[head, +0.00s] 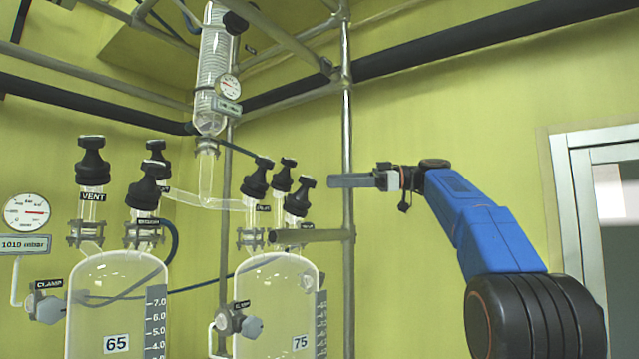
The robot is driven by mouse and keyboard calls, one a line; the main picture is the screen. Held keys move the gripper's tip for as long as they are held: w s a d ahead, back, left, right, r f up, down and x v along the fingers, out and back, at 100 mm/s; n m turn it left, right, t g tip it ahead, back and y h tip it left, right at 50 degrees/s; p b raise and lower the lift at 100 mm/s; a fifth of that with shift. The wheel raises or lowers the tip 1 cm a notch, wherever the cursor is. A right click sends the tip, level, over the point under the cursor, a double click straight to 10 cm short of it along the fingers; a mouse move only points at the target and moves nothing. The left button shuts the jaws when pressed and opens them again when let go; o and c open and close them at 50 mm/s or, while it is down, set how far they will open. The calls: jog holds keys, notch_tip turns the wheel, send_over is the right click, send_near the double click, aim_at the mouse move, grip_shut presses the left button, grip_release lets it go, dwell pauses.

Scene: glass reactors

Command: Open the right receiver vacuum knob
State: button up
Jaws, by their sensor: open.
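The right receiver (275,305) is a clear glass vessel marked 75. Several black knobs stand on top of it: a left knob (257,178), a back knob (282,176) and a front right knob (300,198). Small black labels sit below the left and front right knobs, too small to read surely, so I cannot tell which is the vacuum knob. My gripper (345,181) is seen from the side, pointing left, in front of the upright metal pole. It is open and empty, and appears to the right of the knobs, apart from them.
The left receiver (118,300), marked 65, stands to the left with its own black knobs. A glass condenser (212,80) hangs above. A metal pole (347,120) and a short horizontal bar (310,236) are near my gripper.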

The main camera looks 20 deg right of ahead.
jog(key=shift+v, duration=2.65)
jog(key=shift+d, duration=0.15)
